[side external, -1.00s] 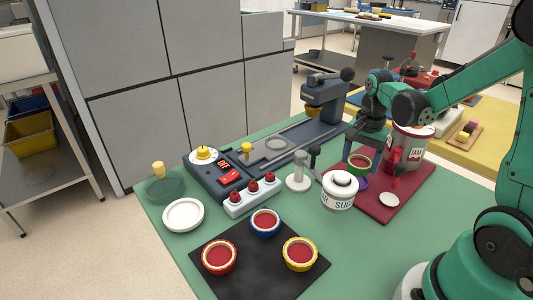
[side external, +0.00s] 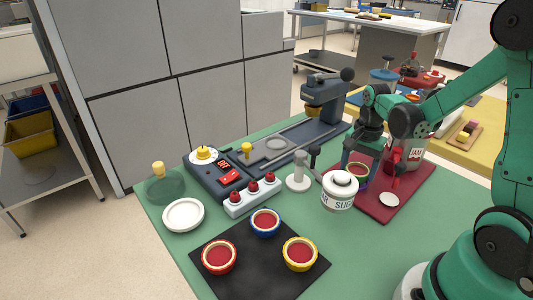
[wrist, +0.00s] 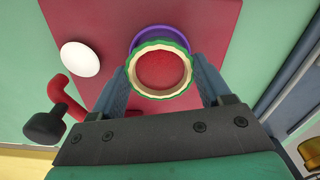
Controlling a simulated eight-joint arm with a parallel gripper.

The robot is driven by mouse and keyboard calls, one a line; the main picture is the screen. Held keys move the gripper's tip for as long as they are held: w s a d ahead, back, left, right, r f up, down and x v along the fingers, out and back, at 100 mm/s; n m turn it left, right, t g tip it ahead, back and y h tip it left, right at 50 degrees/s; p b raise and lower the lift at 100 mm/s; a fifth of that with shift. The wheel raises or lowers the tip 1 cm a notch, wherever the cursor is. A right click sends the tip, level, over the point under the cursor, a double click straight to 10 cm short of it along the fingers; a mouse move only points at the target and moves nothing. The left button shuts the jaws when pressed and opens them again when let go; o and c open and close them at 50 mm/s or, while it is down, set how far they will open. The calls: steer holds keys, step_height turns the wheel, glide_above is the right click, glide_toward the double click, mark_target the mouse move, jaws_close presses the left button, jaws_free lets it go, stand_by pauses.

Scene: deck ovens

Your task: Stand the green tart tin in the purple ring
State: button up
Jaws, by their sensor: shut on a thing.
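The green tart tin (side external: 357,172) has a fluted green edge, a pale crust rim and a red filling. My gripper (side external: 360,165) is shut on it, one finger on each side. In the wrist view the tin (wrist: 160,72) is between the fingers, seen from above. The purple ring (wrist: 160,32) lies on the dark red board (wrist: 215,25). Its far arc shows past the tin's far edge, so the two look off-centre from each other. The tin hides the rest of the ring. I cannot tell how far the tin is above the ring.
A white sugar jar (side external: 340,190) stands close to the left of the gripper. A jar with a red tap (side external: 410,155) stands at the board's right. A white disc (side external: 389,200) lies on the board. Red, blue and yellow tins sit on a black mat (side external: 240,278).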

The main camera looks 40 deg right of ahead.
steer(key=shift+f, duration=0.55)
stand_by(0.5)
steer(key=o, duration=1)
steer(key=shift+r, duration=5.5)
steer(key=shift+a, duration=0.1)
steer(key=a+n+t, duration=0.2)
steer(key=a+n, duration=0.3)
steer(key=a+n+t, duration=0.2)
steer(key=a+n, duration=0.3)
steer(key=a+n+t, duration=0.3)
steer(key=a+n, duration=0.1)
steer(key=n, duration=0.1)
steer(key=shift+s+a+r+n, duration=0.25)
steer(key=shift+a+r+n, duration=0.05)
steer(key=shift+a+r, duration=0.1)
